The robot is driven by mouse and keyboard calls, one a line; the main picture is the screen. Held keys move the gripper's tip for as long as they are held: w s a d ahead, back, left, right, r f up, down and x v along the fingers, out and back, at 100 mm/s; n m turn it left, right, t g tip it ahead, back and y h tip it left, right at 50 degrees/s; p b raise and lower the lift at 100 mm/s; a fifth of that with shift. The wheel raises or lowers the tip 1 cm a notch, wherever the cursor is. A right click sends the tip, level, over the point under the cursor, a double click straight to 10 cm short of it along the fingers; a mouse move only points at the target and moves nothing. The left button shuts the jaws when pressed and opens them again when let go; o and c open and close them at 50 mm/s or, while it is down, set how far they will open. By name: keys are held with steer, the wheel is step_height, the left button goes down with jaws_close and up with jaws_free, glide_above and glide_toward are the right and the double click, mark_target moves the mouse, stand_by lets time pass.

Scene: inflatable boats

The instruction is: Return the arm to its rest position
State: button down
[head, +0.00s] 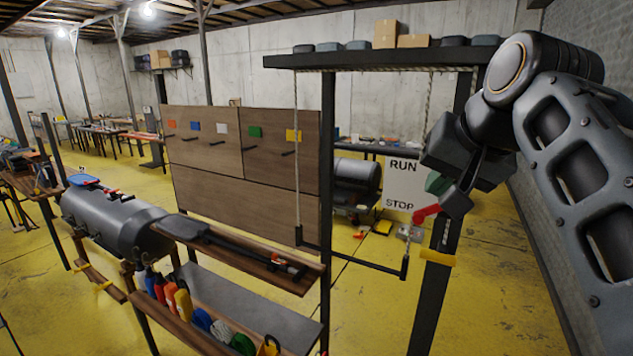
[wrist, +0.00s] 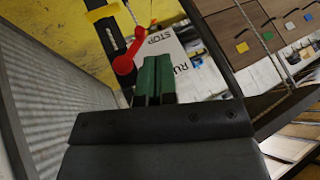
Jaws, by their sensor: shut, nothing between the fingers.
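My arm reaches in from the right edge of the head view and bends down at its end. My gripper (head: 437,183) is shut and empty, in front of the RUN/STOP sign (head: 404,168). In the wrist view the green fingertips of my gripper (wrist: 153,80) lie together with nothing between them. A red lever (head: 425,213) is close by, low on the sign near STOP. In the wrist view the red lever (wrist: 130,52) shows just beyond and left of the fingertips. I cannot tell how wide the gap is.
A dark post (head: 436,285) stands below my gripper. A shelf beam (head: 385,57) with boxes runs overhead, and a bar hangs from ropes (head: 352,251) to the left. A wooden rack (head: 250,262) stands front left. Yellow floor is open at lower right.

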steer(key=s+f+n+g+b, duration=0.1)
steer(key=s+f, duration=0.1)
steer(key=f, duration=0.9)
steer(key=s+f+n+h+b, duration=0.1)
steer(key=s+f, duration=0.2)
steer(key=f, duration=0.9)
steer(key=s+f+n+g+h+b, duration=0.1)
steer(key=s+f, duration=0.1)
steer(key=f, duration=1)
steer(key=shift+s+a+n+g, duration=0.3)
steer(key=shift+s+a+n, duration=0.1)
steer(key=shift+a, duration=0.05)
